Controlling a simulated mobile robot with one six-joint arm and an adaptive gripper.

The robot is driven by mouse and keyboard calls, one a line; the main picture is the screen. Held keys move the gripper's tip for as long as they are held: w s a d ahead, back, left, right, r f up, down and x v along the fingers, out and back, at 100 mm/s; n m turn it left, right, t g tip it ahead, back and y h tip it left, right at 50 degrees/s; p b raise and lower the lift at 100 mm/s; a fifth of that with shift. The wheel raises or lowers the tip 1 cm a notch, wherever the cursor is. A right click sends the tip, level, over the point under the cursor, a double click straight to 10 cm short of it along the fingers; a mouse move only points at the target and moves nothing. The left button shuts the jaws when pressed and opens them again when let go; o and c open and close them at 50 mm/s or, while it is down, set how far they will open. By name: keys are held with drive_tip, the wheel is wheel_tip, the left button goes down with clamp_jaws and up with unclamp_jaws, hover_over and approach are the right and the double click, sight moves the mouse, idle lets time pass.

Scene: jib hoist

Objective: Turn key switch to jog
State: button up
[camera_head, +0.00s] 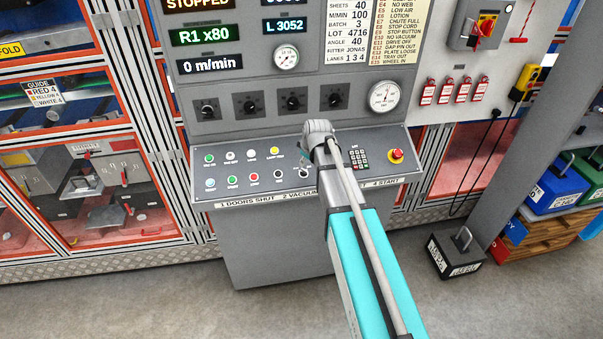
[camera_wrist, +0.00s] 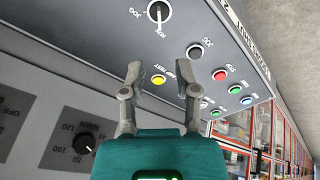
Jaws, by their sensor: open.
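The key switch (camera_wrist: 159,12) is a round silver-rimmed switch with a dark centre on the sloping control panel (camera_head: 222,162). It is at the top edge of the wrist view, with JOG lettering beside it. In the head view the switch (camera_head: 303,173) is small, just left of my arm. My gripper (camera_wrist: 163,76) is open and empty, its two fingers spread. In the wrist view the fingers lie below the switch in the picture, apart from it, with the yellow lamp test button (camera_wrist: 158,79) showing between the tips. My wrist hides part of the panel in the head view.
A black button (camera_wrist: 195,52), a red button (camera_wrist: 219,75) and green and blue ones line the panel. A red emergency stop (camera_head: 396,155) and a keypad (camera_head: 359,158) are to the right. Rotary knobs (camera_head: 249,105) sit on the upright face above.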

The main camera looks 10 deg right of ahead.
sight(302, 169)
drive_tip(key=shift+b+x, duration=4)
drive_tip(key=shift+x, duration=0.85)
clamp_jaws()
